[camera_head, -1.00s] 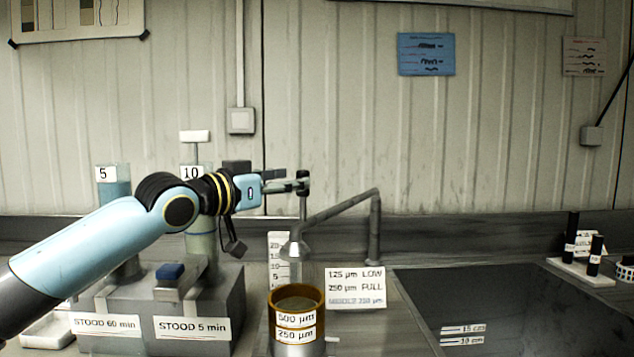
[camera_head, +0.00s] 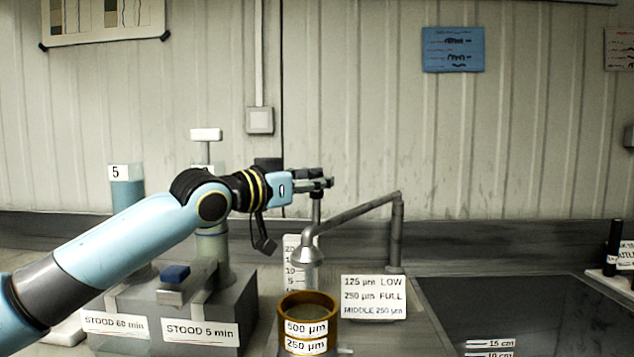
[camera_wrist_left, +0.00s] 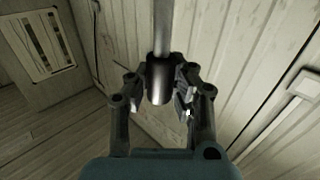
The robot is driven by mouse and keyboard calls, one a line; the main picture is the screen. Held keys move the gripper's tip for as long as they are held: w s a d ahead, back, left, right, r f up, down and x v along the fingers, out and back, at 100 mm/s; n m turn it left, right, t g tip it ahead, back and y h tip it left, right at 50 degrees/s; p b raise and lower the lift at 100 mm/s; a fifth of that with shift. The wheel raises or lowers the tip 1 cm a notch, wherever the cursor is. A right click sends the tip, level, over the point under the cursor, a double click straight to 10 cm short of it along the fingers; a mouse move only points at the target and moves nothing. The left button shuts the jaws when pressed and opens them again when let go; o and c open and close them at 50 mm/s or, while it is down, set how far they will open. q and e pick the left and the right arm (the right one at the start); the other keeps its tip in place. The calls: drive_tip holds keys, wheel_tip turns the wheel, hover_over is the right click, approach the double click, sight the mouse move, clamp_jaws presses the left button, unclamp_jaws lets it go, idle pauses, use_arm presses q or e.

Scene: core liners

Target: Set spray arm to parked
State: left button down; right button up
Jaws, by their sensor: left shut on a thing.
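The grey spray arm (camera_head: 350,214) runs from an upright post (camera_head: 396,235) at the right to a cone-shaped spray head (camera_head: 307,250) at its left end. The head hangs over the brass-rimmed sieve stack (camera_head: 308,310), labelled 500 µm and 250 µm. A short dark upright handle (camera_head: 316,208) rises from the head end. My left gripper (camera_head: 326,183) is at the top of this handle, shut on it. In the left wrist view the fingers (camera_wrist_left: 160,85) close around a dark cylinder on a grey rod. My right gripper is in neither view.
A grey block (camera_head: 235,305) with tall cylinders stands at the left, labelled STOOD 60 min and STOOD 5 min. A sign card (camera_head: 374,297) stands below the spray arm. A dark panel (camera_head: 540,310) lies to the right, with a black upright (camera_head: 614,240) beyond it.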

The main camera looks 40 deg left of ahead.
use_arm(q)
drive_tip(key=shift+w+f, duration=0.1)
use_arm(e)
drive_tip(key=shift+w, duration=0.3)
use_arm(q)
drive_tip(key=shift+d+f, duration=0.1)
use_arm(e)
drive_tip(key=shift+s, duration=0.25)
use_arm(q)
drive_tip(key=shift+d, duration=0.1)
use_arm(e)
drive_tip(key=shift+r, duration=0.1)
